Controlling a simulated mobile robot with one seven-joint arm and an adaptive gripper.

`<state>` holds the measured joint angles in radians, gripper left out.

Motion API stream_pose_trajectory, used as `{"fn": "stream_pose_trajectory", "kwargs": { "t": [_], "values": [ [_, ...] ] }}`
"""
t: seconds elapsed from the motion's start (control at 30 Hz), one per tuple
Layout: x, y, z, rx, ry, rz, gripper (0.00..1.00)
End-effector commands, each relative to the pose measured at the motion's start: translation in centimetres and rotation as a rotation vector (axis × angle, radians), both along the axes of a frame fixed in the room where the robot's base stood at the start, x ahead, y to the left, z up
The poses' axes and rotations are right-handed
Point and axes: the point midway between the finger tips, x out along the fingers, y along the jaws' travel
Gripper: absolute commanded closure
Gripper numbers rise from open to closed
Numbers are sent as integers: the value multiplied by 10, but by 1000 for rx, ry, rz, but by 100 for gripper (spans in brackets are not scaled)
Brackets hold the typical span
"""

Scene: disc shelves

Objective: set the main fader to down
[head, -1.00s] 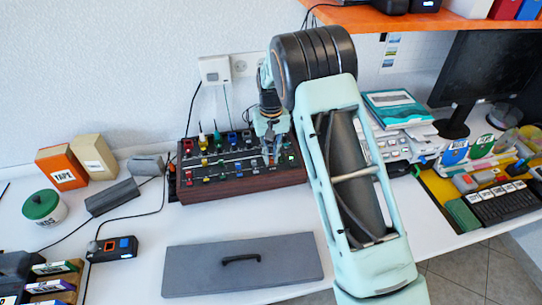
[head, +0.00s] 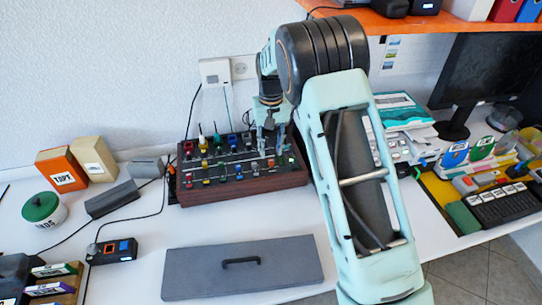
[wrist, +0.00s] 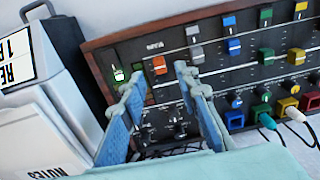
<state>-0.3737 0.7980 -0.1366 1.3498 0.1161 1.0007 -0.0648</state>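The mixer (head: 240,187) is a dark console with a wooden edge, rows of coloured caps and slots, standing against the wall. My gripper (head: 271,150) is over its right part, fingers pointing down. In the wrist view my gripper (wrist: 158,80) is open with nothing between its blue fingers. An orange fader cap (wrist: 160,65) shows just beyond and between the fingertips. I cannot read which fader is marked main. Contact with a cap cannot be told.
Small black knobs (wrist: 180,128) lie between the fingers in the wrist view. Plugged cables (wrist: 296,113) stand at the right. A file holder (wrist: 60,70) is close on the left. A grey lid with a handle (head: 205,270) lies in front of the mixer.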

Motion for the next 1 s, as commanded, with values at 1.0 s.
{"fn": "stream_pose_trajectory", "kwargs": {
  "t": [1.0],
  "values": [
    [3,-1,82,4,-15,-8,71]
  ]
}}
